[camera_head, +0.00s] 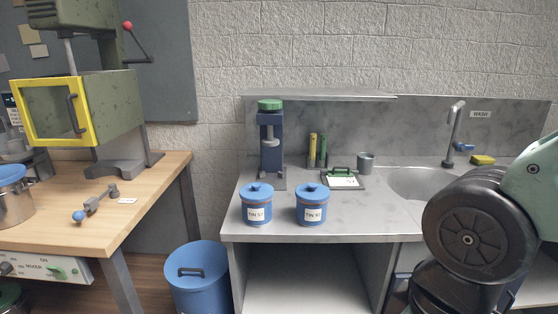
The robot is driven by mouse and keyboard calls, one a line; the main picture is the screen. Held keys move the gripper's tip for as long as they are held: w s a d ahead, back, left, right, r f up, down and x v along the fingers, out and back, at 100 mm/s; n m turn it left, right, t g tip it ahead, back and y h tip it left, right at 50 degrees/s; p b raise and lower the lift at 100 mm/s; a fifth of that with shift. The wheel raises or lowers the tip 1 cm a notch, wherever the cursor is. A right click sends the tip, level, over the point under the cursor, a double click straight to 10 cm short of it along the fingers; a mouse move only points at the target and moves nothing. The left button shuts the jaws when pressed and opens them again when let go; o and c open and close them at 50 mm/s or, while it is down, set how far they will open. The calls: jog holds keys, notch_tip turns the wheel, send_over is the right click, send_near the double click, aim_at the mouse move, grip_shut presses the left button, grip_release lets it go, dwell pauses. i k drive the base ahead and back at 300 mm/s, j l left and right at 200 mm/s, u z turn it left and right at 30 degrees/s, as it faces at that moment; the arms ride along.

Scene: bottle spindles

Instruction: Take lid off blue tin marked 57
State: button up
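Two blue tins stand side by side near the front edge of the grey counter, each with a blue lid and a small knob on top. The left tin (256,210) has a white label that seems to read TIN 57. The right tin (311,211) has a similar label, but its number is too small to read surely. The lid of the left tin (256,190) and the lid of the right tin (311,190) are both on. My gripper is not in view; only links of my arm show at the right edge, apart from the tins.
Behind the tins stand a dark blue press (269,150) with a green top, a clipboard (343,179) and a grey cup (366,162). A sink (415,184) lies right. A blue bin (197,275) stands below left, by a wooden bench (145,190). Counter right of the tins is clear.

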aim_at(257, 192)
jog(key=i+j, duration=0.15)
jog(key=i, duration=0.2)
jog(key=i+j+u, duration=0.1)
jog(key=i+u, duration=0.15)
jog(key=u, duration=0.25)
jog(key=i+u, duration=0.25)
jog(key=u, duration=0.2)
